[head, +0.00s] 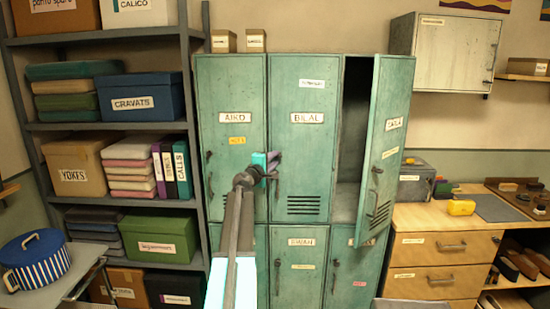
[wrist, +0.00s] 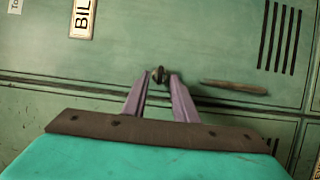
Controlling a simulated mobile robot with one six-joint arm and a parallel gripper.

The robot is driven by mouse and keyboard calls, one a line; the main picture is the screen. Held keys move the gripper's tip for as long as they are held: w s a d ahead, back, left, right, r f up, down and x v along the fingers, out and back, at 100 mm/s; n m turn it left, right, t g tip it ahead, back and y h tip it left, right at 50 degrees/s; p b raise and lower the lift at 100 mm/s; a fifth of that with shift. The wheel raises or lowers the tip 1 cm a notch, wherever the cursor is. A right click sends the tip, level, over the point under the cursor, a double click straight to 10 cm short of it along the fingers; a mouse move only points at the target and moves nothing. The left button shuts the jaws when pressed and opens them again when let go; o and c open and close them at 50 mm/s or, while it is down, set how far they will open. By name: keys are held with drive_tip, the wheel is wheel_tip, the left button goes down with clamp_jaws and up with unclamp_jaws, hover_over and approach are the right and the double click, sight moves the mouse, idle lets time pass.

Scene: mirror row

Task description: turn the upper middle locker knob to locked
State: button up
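The upper middle locker (head: 304,110) is pale green, shut and labelled BILAL. Its small dark knob (wrist: 158,74) shows in the wrist view between my fingertips; in the head view my gripper hides it. My gripper (head: 277,158) is at the left edge of this door. In the wrist view its two purple fingers (wrist: 160,80) stand apart, one on each side of the knob. Whether they touch it is hard to tell, and so is the way the knob is turned. A long handle (wrist: 233,87) lies right of the knob in the wrist view.
The upper right locker door (head: 385,145) stands open toward me, right of the middle locker. The AIKO locker (head: 231,150) is shut on the left. A loaded shelf (head: 115,130) stands at far left and a wooden drawer unit (head: 445,260) at right.

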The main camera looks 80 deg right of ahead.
drive_tip(key=shift+x, duration=0.85)
clamp_jaws()
drive_tip(key=shift+d, duration=0.1)
